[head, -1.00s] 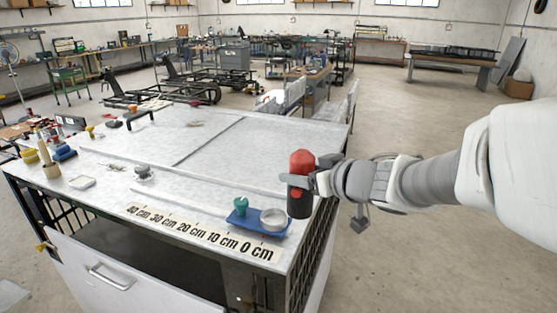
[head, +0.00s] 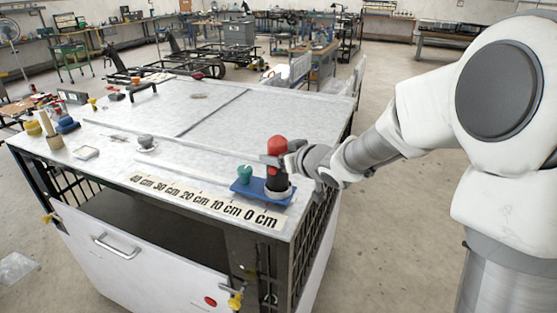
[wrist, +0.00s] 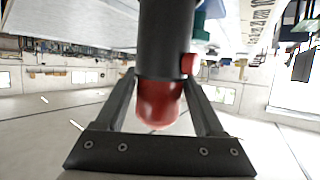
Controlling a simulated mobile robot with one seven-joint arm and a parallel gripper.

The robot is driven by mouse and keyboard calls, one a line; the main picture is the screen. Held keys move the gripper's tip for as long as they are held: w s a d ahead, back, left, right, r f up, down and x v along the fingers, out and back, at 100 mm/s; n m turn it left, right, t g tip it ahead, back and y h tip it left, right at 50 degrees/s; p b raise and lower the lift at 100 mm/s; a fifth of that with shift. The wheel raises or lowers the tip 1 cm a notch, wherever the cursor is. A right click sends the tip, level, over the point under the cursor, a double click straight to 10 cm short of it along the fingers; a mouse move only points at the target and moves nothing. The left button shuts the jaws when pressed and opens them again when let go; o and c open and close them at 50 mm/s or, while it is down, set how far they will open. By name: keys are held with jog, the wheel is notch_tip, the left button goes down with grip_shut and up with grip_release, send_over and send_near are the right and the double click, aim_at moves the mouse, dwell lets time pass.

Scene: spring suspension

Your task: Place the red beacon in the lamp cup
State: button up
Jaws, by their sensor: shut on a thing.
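The red beacon (head: 277,147) has a red cap and a black cylindrical body (head: 277,181). My gripper (head: 272,160) is shut on it and holds it upright, cap up. In the wrist view the beacon (wrist: 165,40) sits between the two fingers (wrist: 160,90). Its lower end is at the white round cup (head: 289,193) on the right of a blue tray (head: 240,189). Only the cup's rim shows around the body; whether the beacon's base rests on the cup's bottom cannot be told.
A teal piece (head: 244,173) stands on the tray, close left of the beacon. A centimetre scale strip (head: 205,203) runs along the table's front edge. The tabletop's middle is clear.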

jog(key=shift+f, duration=0.4)
jog(key=o, duration=1.5)
jog(key=shift+s, duration=0.1)
jog(key=p+v, duration=0.1)
jog(key=v, duration=1.1)
jog(key=shift+p, duration=0.35)
